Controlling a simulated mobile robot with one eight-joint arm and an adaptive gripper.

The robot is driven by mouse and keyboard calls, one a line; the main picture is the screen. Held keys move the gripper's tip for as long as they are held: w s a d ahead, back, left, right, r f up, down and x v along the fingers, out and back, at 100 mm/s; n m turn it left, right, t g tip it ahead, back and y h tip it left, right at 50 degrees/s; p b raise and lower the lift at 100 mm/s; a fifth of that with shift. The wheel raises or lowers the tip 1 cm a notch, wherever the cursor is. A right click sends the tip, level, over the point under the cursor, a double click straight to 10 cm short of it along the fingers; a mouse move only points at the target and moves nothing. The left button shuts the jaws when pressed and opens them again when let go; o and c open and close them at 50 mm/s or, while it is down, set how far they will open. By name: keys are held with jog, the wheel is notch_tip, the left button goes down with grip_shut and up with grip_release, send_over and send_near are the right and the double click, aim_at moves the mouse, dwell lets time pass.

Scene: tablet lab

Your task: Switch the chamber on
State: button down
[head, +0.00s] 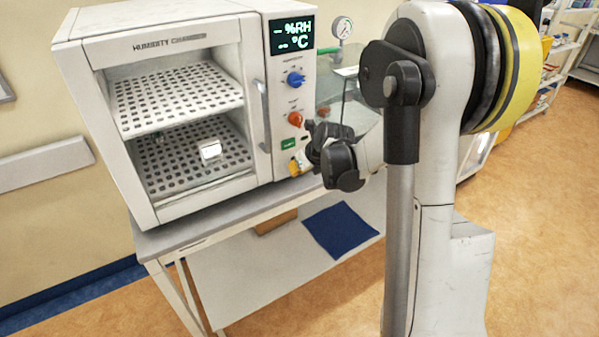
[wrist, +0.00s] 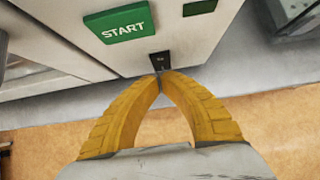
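The humidity chamber (head: 160,45) stands on a bench, and its display (head: 291,36) is lit with dashes before %RH and °C. A small black switch (wrist: 159,61) is low on the panel in the wrist view, below the green START button (wrist: 120,23). In the head view the START button (head: 291,146) is just above my gripper. My gripper (wrist: 161,76) has yellow fingers that meet at the tips, with nothing seen between them. The tips are right at the lower part of the switch and partly cover it; I cannot tell if they touch. In the head view the gripper (head: 296,167) is at the panel's bottom.
A blue knob (head: 295,79) and an orange knob (head: 295,118) are higher on the panel. A white item (head: 210,149) is on the chamber's lower shelf. A gauge (head: 342,27) stands behind at the right. A blue mat (head: 340,230) lies on the bench's lower shelf.

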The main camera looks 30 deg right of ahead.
jog(key=shift+w+f+t+b, duration=0.35)
jog(key=shift+f+t+b, duration=0.2)
jog(key=shift+b, duration=0.5)
jog(key=shift+w+r, duration=0.1)
jog(key=shift+r, duration=0.25)
jog(key=shift+r+p, duration=0.75)
jog(key=shift+r, duration=0.1)
